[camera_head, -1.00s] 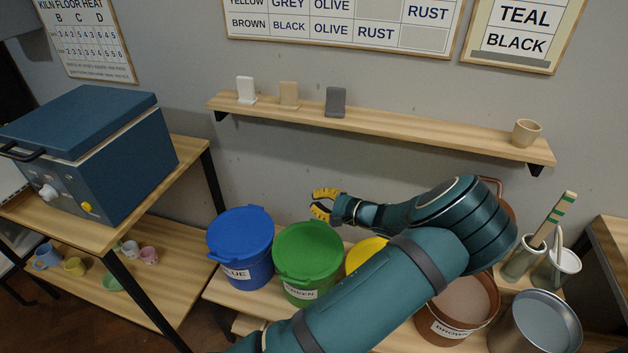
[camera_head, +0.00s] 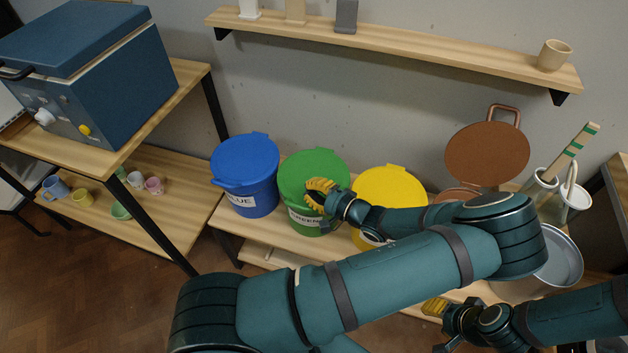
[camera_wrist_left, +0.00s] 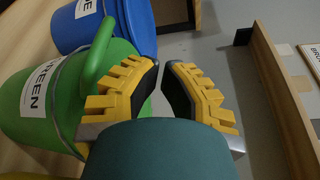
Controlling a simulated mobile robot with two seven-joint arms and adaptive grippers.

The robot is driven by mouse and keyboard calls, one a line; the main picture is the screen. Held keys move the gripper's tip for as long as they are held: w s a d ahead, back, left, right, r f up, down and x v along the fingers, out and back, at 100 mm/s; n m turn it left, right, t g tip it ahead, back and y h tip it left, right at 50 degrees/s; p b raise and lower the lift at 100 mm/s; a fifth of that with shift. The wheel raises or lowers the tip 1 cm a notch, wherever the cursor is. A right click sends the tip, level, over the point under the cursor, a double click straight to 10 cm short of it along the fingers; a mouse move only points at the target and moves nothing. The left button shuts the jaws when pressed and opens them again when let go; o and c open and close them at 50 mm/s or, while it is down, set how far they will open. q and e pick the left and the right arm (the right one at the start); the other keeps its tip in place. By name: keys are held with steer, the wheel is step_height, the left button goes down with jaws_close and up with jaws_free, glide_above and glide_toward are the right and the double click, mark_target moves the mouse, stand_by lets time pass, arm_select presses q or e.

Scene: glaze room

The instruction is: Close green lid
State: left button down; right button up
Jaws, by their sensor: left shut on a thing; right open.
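The green lid (camera_head: 314,165) lies flat on the green bucket, which carries a GREEN label (camera_head: 303,218). My left gripper (camera_head: 318,193) is at the lid's front right rim in the head view. In the left wrist view its yellow-padded fingers (camera_wrist_left: 162,72) are close together, beside the lid's raised green grip (camera_wrist_left: 95,60). It is shut on what seems to be the lid, though the contact itself is not clearly visible. My right gripper (camera_head: 437,322) is open, low at the right in the head view, away from the buckets.
The blue bucket (camera_head: 246,170) stands left of the green one and the yellow bucket (camera_head: 392,185) right, both lidded. A brown lid (camera_head: 487,152) stands raised behind my left arm. A wall shelf (camera_head: 420,50) runs above. A metal bucket (camera_head: 560,258) stands at the right.

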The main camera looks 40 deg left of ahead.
arm_select(q)
steer(key=shift+s+d+f, duration=0.1)
steer(key=shift+s+f, duration=0.05)
steer(key=shift+f, duration=0.2)
stand_by(0.3)
steer(key=d+r, duration=0.1)
steer(key=d, duration=1.1)
steer(key=shift+r, duration=0.2)
